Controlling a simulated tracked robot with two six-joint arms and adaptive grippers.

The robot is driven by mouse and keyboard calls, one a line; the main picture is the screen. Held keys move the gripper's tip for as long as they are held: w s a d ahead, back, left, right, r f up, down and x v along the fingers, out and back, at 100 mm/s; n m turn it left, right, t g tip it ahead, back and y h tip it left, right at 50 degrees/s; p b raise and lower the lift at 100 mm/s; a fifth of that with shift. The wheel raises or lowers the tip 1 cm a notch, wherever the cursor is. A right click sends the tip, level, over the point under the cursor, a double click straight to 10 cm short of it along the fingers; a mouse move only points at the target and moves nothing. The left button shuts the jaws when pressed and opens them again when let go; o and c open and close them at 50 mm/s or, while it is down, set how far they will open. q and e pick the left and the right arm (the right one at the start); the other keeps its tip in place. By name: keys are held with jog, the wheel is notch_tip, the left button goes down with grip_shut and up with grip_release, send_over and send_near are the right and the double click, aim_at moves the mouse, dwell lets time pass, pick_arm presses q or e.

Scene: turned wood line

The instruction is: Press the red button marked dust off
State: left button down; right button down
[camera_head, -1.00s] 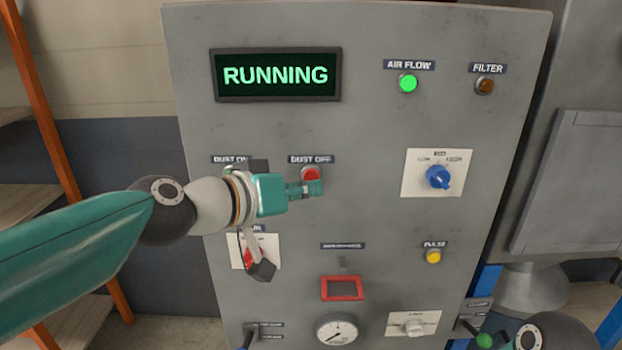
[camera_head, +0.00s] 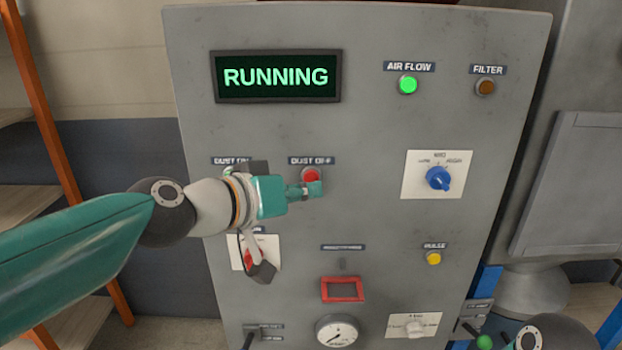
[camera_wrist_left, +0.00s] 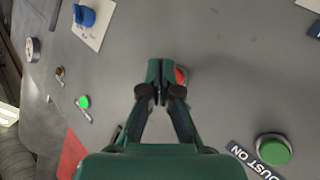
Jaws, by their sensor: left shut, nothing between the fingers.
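The red dust off button (camera_head: 311,173) sits under its label on the grey panel in the head view. My left gripper (camera_head: 316,189) is shut and empty, its fingertips just below and in front of the button, covering its lower part. In the left wrist view the shut fingertips (camera_wrist_left: 159,95) hide most of the red button (camera_wrist_left: 181,76), whose edge shows beside them. I cannot tell whether the tips touch it. The display (camera_head: 276,75) reads RUNNING. My right gripper is not in view.
The green dust on button (camera_wrist_left: 272,150) is beside the red one, mostly hidden by my left gripper in the head view. A blue knob (camera_head: 438,177), a yellow pulse button (camera_head: 433,257) and a red-framed window (camera_head: 342,288) are on the panel. The air flow lamp (camera_head: 408,84) is green.

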pick_arm(q)
jog(key=shift+w, duration=0.2)
jog(key=shift+w, duration=0.25)
jog(key=shift+w, duration=0.35)
dwell(0.9)
jog(key=shift+s+r, duration=0.1)
jog(key=shift+s, duration=0.05)
jog(key=shift+s+b, duration=0.3)
jog(key=shift+s, duration=0.4)
jog(key=s, duration=0.5)
dwell(0.4)
dwell(0.5)
